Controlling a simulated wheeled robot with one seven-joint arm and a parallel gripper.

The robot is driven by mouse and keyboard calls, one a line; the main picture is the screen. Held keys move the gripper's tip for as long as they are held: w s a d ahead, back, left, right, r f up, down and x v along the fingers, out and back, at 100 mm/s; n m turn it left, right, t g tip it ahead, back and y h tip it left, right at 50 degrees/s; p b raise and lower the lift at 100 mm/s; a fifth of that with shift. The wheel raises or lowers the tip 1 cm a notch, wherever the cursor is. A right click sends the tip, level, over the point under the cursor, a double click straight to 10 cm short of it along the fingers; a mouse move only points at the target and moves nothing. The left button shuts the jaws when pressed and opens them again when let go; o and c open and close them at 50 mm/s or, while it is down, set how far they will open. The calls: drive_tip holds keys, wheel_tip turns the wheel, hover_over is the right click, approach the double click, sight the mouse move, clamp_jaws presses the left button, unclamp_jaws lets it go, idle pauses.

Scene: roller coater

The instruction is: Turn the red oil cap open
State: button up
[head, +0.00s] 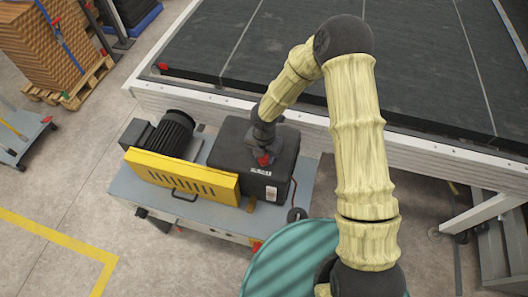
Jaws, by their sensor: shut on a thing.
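The red oil cap (264,160) shows as a small red patch on top of the dark gearbox housing (228,148). My gripper (263,152) points down at the cap from above and is shut on it. My gripper and wrist cover most of the cap, so how far it is turned cannot be told. The fingers are dark against the dark housing and hard to make out.
A yellow guard (182,177) and a black motor (170,132) stand left of the housing on a grey bench. A teal round surface (285,262) lies in front. A large dark conveyor bed (420,60) with a pale metal edge runs behind.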

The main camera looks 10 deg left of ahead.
drive_tip(key=shift+n+p, duration=0.45)
drive_tip(key=shift+n, duration=0.65)
drive_tip(key=o, duration=1)
wheel_tip(320, 180, up, 17)
drive_tip(key=shift+r+b, duration=0.2)
drive_tip(key=shift+b, duration=0.6)
